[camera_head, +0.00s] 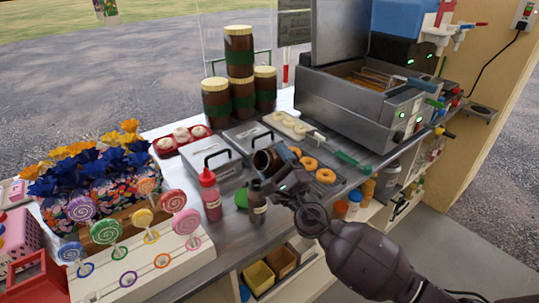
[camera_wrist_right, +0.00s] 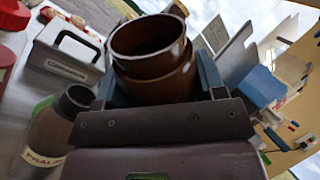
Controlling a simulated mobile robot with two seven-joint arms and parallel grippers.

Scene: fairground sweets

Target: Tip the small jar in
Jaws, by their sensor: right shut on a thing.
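The small brown jar (camera_head: 267,162) is held by my right gripper (camera_head: 282,172) above the counter. It is tilted, with its open mouth toward the left in the head view. In the right wrist view the jar (camera_wrist_right: 150,50) sits between the jaws, its wide mouth open; its inside looks brown and I cannot tell what it holds. My right gripper is shut on it. Below the jar, close to the gripper, a dark bottle (camera_head: 256,207) stands upright; it also shows in the right wrist view (camera_wrist_right: 45,135) with a "PRALIN" label. My left gripper is not in view.
Lidded steel bins (camera_head: 207,172) with black handles stand left of the jar. A red bottle (camera_head: 211,198) stands in front. Doughnuts (camera_head: 325,176) lie to the right, before the steel fryer (camera_head: 350,103). Brown barrels (camera_head: 239,52) are stacked behind. Lollipops (camera_head: 104,231) stand at left.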

